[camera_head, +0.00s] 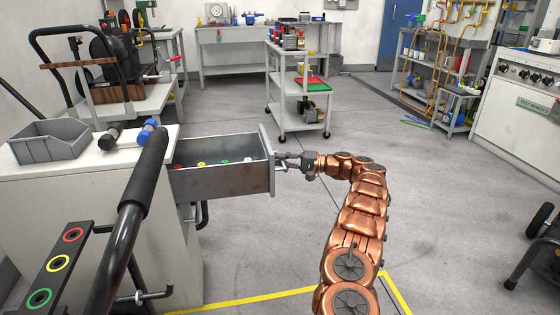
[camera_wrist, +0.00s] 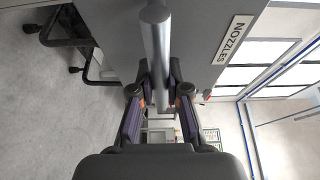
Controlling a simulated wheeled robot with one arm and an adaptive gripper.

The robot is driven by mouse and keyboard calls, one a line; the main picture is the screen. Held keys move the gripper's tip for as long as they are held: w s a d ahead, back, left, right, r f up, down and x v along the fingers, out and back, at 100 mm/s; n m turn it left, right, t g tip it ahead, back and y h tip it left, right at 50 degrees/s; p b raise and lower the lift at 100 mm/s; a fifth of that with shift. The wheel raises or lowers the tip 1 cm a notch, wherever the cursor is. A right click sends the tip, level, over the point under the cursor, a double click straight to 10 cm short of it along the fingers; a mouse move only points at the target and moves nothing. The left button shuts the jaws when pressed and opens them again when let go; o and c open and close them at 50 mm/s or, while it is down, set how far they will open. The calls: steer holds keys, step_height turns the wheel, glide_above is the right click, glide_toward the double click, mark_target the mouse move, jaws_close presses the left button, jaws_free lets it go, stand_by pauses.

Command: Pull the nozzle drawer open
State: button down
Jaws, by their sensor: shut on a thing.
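The nozzle drawer (camera_head: 222,182) is a grey metal drawer standing well out from the white cabinet (camera_head: 160,240). Several small coloured-ringed nozzles (camera_head: 201,164) lie inside it. In the wrist view its grey front (camera_wrist: 200,70) bears a "NOZZLES" label (camera_wrist: 233,40). The drawer's round metal bar handle (camera_wrist: 156,45) runs between my fingers. My gripper (camera_head: 283,161) is at the outer face of the drawer front, and it also shows in the wrist view (camera_wrist: 160,78), shut on the handle with a finger on each side. The handle is mostly hidden in the head view.
A grey bin (camera_head: 50,145) and a blue-ended tool (camera_head: 150,131) sit on the cabinet top. A black-gripped bar (camera_head: 148,170) rises in front of the cabinet. A tool cart (camera_head: 300,108) stands beyond the drawer. Floor right of the drawer is mostly clear.

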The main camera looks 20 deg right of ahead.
steer(key=c, duration=1.1)
jaws_free()
steer(key=shift+c, duration=0.2)
steer(key=shift+d, duration=0.1)
steer(key=v, duration=1.1)
steer(key=shift+s+d, duration=0.25)
steer(key=shift+d, duration=0.1)
